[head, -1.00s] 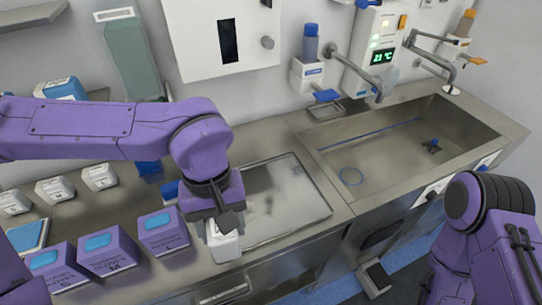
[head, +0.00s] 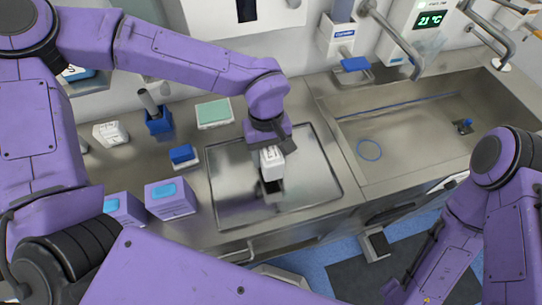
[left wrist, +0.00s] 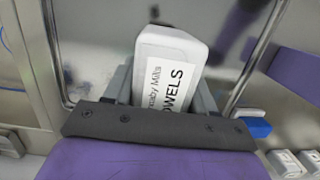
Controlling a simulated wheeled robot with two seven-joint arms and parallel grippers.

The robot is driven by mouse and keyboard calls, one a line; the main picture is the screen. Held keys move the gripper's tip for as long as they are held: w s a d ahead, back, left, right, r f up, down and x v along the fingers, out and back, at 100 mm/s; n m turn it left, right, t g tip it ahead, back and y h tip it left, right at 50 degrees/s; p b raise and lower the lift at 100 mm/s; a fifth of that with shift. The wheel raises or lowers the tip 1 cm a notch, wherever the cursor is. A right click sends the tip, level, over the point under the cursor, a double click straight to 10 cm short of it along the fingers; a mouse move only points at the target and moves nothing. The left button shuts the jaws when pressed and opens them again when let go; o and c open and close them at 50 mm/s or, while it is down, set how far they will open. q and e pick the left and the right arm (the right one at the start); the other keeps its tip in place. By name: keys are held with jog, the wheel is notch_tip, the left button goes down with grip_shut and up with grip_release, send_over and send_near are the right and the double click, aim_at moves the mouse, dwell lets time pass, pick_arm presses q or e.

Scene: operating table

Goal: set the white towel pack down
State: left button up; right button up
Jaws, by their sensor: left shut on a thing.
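The white towel pack (head: 272,164) is upright in my left gripper (head: 270,150), over the metal tray (head: 232,198) set in the counter. A dark patch shows just below the pack on the tray; I cannot tell whether its base touches. In the left wrist view the pack (left wrist: 172,60) stands between the two fingers of the left gripper (left wrist: 163,92), which are shut on its sides. Its label reads "TOWELS". My right arm is at the right edge of the head view, and its gripper is out of sight.
Purple glove boxes (head: 170,198), a blue item (head: 183,156), a green-topped box (head: 214,113) and a blue holder (head: 158,122) stand left of the tray. A sink (head: 415,140) with a blue ring (head: 369,150) lies to the right. The tray around the pack is clear.

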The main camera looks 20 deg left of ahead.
pick_arm(q)
jog(key=f, duration=0.3)
jog(key=shift+s+d+f, duration=0.1)
jog(key=shift+s+f, duration=0.1)
jog(key=shift+f, duration=0.1)
jog(key=shift+w+f, duration=0.2)
jog(key=shift+w, duration=0.15)
jog(key=o, duration=1.1)
jog(key=shift+s, duration=0.15)
jog(key=shift+r, duration=0.15)
jog(key=r, duration=0.4)
jog(key=w+r, duration=0.1)
jog(key=r, duration=0.3)
jog(key=a+r, duration=0.1)
jog(key=r, duration=0.3)
jog(key=shift+w+b, duration=0.25)
jog(key=shift+b, duration=0.05)
